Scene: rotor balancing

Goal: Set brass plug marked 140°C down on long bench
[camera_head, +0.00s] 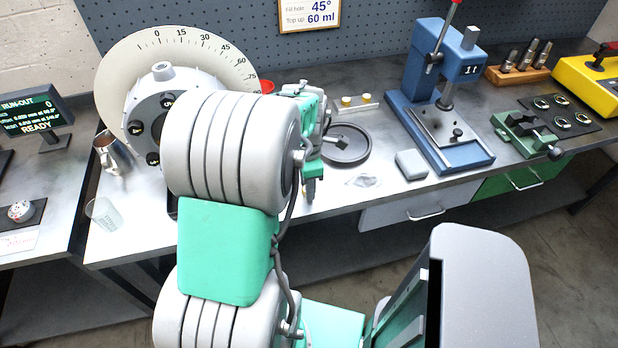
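The long bench (390,140) has a grey metal top and runs across the middle of the view. My gripper (310,190) points down over its front part, right of the dial, and is partly hidden by my own arm. Its dark fingertips are too small to tell whether they are open or shut, or hold anything. Two small brass-coloured pieces, a left one (346,100) and a right one (366,98), sit on a small grey rack (354,107) at the back of the bench. No 140°C marking is readable, so I cannot tell which plug it is.
A round dark dish (361,148) stands right of my gripper. A grey block (411,164) and a blue press (440,120) stand further right. The rotor with its degree dial (125,60), a metal jug (110,155) and a clear cup (103,213) are left.

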